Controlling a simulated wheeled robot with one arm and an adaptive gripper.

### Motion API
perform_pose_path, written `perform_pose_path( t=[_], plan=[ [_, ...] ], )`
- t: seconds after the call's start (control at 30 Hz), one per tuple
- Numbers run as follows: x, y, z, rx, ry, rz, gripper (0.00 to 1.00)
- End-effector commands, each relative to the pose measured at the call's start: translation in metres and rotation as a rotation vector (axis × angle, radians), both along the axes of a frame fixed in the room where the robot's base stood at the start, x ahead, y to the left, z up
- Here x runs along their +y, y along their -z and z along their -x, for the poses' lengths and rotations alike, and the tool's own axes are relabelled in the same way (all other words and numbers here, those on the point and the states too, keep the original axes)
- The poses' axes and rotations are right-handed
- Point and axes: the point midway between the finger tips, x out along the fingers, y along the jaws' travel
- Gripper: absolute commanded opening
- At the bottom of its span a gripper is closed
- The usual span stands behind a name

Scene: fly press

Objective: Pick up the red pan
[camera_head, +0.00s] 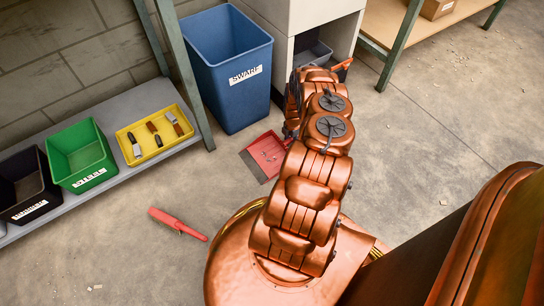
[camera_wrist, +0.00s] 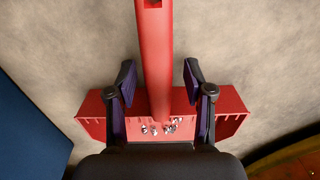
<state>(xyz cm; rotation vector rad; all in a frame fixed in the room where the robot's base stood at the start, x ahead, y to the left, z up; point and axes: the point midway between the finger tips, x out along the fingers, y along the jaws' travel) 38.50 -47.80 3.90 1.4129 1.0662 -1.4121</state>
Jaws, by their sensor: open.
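The red pan (camera_head: 268,152) is a dustpan on the concrete floor, partly hidden by my arm in the head view. In the wrist view the pan (camera_wrist: 232,112) lies below my gripper (camera_wrist: 160,74), with small shiny scraps in it. Its long handle (camera_wrist: 154,45) runs up the picture between my two fingers, with a gap on either side. My gripper is open and holds nothing. My arm hides the gripper in the head view. A red strip (camera_head: 343,64) shows beyond my arm; I cannot tell whether it is the handle's end.
A blue SWARF bin (camera_head: 231,70) stands close to the pan. A red brush (camera_head: 178,224) lies on open floor. A low shelf (camera_head: 122,112) at left bears a yellow tray (camera_head: 143,154), a green bin (camera_head: 80,155) and a black bin (camera_head: 25,185). A grey cabinet (camera_head: 306,13) stands behind.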

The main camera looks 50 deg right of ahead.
Motion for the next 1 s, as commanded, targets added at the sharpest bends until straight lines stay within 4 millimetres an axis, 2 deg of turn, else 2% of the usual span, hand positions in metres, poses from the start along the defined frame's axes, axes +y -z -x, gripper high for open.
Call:
perform_pose_path(
  t=[0.2, 0.7, 1.0],
  plan=[
    [-0.0006, -0.0009, -0.0003, -0.001, 0.0, 0.001, 0.5],
    [-0.0007, -0.001, -0.0004, -0.001, 0.001, 0.001, 0.0],
    [-0.001, -0.0011, -0.0005, 0.0, 0.001, 0.002, 0.0]
  ],
)
